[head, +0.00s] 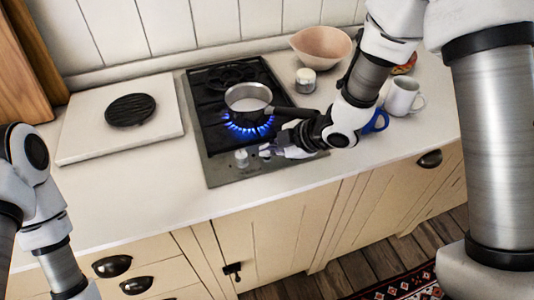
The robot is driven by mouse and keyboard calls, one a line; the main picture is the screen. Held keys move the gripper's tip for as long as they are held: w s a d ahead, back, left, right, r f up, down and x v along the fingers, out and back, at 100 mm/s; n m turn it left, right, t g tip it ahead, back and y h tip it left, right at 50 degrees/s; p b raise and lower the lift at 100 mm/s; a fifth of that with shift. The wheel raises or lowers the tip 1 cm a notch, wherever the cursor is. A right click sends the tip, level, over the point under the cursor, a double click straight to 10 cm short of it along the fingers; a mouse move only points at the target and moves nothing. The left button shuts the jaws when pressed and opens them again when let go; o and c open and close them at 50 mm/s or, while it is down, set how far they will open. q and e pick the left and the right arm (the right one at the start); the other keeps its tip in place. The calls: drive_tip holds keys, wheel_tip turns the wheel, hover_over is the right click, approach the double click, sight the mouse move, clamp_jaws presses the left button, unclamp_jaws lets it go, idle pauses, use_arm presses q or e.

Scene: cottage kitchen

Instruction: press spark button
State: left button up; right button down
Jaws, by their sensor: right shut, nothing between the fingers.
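The black gas hob (200,108) is set in the counter, with a steel front panel (222,174). A pale knob (241,158) stands on that panel. My right gripper (268,151) is shut and empty, low over the panel just right of this knob. I cannot tell whether its fingertips touch anything. I cannot make out the spark button; the gripper and wrist cover part of the panel.
A white board (85,140) with a round black grate (130,110) lies left of the hob. A pinkish bowl (321,47), a small lidded jar (305,81), a blue mug (377,121) and a white mug (402,97) stand to the right. The front left counter is clear.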

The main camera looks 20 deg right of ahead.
drive_tip(key=shift+r, duration=0.4)
drive_tip(key=shift+r+p, duration=0.1)
drive_tip(key=shift+p, duration=0.2)
wheel_tip(320, 180, up, 6)
drive_tip(key=p, duration=0.5)
drive_tip(key=shift+p, duration=0.4)
drive_tip(key=shift+d+f, duration=0.1)
drive_tip(key=shift+f, duration=0.1)
